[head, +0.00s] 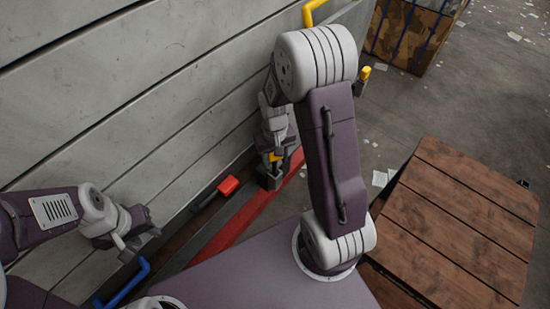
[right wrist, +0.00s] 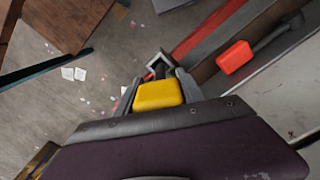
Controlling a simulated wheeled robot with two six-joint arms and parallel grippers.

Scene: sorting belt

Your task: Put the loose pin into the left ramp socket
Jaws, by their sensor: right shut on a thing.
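My right gripper (head: 272,163) is shut on a pin with a yellow head (head: 275,157). In the right wrist view, the yellow head (right wrist: 158,95) sits between the two fingers. A grey square socket (head: 270,181) is just below the gripper by the red rail; its rim shows just beyond the fingers in the right wrist view (right wrist: 160,62). The pin's lower part is hidden, so I cannot tell whether it is in the socket. Another yellow-headed pin (head: 366,72) stands at a second grey socket (head: 360,88). My left gripper (head: 137,241) is open and empty.
A red-handled lever (head: 228,185) lies along the ledge between wall (head: 130,95) and red rail (head: 240,222). A blue handle (head: 130,284) is near my left gripper, a yellow one (head: 312,12) at the far end. A wooden platform (head: 450,225) stands right.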

